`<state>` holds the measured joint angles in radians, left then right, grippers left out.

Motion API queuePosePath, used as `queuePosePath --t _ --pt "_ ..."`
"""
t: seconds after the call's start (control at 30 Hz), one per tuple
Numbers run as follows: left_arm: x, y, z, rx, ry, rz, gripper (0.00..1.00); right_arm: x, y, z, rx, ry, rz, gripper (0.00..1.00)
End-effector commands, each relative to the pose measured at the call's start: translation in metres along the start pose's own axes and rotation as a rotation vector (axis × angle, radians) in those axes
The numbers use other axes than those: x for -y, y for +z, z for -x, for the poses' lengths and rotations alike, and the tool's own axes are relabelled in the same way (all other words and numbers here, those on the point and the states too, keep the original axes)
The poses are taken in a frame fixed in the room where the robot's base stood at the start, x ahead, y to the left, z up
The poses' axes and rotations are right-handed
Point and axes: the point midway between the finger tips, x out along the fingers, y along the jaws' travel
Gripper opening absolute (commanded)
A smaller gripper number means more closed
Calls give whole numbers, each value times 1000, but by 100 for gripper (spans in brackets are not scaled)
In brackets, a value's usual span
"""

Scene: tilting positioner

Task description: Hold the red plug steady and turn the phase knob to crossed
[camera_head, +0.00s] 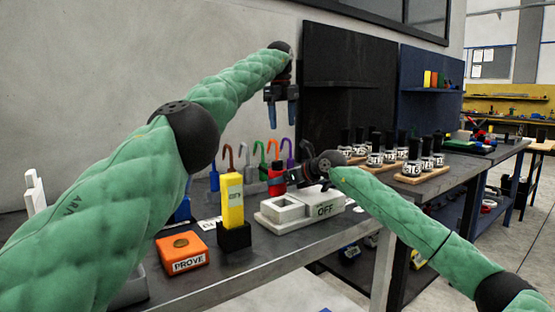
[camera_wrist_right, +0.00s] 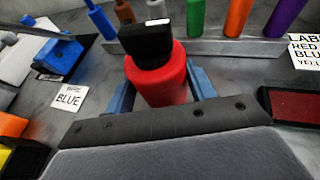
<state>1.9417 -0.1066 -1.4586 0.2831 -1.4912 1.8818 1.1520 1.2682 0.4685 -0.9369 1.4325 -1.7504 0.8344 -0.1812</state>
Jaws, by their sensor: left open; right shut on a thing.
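The red plug (camera_head: 276,182) stands upright with a black cap, near the back of the bench. My right gripper (camera_head: 296,176) reaches it from the right. In the right wrist view, the blue fingers of the right gripper lie on both sides of the red plug (camera_wrist_right: 166,84) and are shut on it. My left gripper (camera_head: 282,110) is open and empty, pointing down, high above the back of the bench. I cannot pick out the phase knob or read its setting.
Colored hooked leads (camera_head: 260,151) stand behind the plug. A pale box marked OFF (camera_head: 325,207), a yellow block (camera_head: 233,200) in a black holder and an orange PROVE box (camera_head: 181,253) stand in front. Trays of labelled jars (camera_head: 408,170) are at right. A BLUE label (camera_wrist_right: 69,97) lies nearby.

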Motion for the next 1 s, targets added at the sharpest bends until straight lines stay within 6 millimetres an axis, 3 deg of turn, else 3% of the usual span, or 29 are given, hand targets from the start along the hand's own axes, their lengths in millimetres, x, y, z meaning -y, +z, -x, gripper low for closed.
queuePosePath --t 0.17,0.53,1.0 --pt "-14 7 -7 8 72 19 60 0 0 0 0 0 0 26" --pt "-18 9 -31 9 78 20 60 0 0 0 0 0 0 26" --pt "-23 9 -104 8 78 20 60 0 0 0 0 0 0 26"
